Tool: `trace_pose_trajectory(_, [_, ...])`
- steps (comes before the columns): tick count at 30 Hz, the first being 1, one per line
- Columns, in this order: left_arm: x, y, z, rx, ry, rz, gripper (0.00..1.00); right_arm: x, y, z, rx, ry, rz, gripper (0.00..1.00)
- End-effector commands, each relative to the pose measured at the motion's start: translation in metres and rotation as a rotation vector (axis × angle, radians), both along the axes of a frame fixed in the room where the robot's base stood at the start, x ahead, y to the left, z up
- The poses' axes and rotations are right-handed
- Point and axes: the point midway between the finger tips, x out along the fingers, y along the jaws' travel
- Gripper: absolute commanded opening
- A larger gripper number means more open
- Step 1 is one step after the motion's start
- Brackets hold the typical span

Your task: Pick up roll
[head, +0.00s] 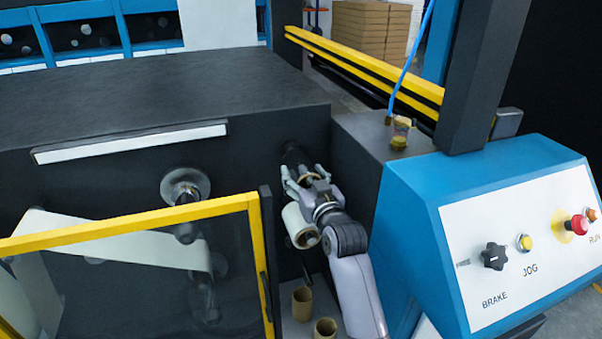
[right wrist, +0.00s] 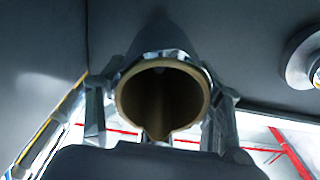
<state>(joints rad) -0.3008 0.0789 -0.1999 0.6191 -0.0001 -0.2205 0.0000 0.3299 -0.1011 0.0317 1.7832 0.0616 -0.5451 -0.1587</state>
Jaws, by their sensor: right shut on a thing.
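My right gripper (head: 302,184) reaches up to the dark front face of the machine, by a dark round spindle (head: 292,156). In the right wrist view its fingers are shut around a brown cardboard roll (right wrist: 162,100), an open tube seen end-on with a notch at its lower edge. A dark rounded shape lies right behind the tube; whether the tube is still around the spindle cannot be told. A cream roll (head: 299,226) shows just below and left of the gripper in the head view. My left gripper is not in view.
Two brown cardboard tubes (head: 302,304) (head: 325,329) stand below, left of my forearm. A yellow-framed clear guard (head: 130,217) is at the left, near another spindle (head: 185,188). A blue control console (head: 405,210) stands close on the right of my arm.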

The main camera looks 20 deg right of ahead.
Motion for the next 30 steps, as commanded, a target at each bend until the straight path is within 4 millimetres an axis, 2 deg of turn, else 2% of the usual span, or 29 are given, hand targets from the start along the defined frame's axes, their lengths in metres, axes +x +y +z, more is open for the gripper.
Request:
trace_pose_trajectory(11, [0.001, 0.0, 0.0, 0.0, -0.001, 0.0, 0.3, 0.0, 0.0, 0.0, 0.0, 0.0, 0.0, 0.28])
trace_pose_trajectory(22, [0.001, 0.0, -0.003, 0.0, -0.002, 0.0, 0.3, 0.0, 0.0, 0.006, 0.0, -0.004, 0.0, 0.28])
trace_pose_trajectory(30, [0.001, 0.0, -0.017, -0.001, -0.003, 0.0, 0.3, -0.003, 0.0, 0.036, 0.0, -0.005, -0.001, 0.28])
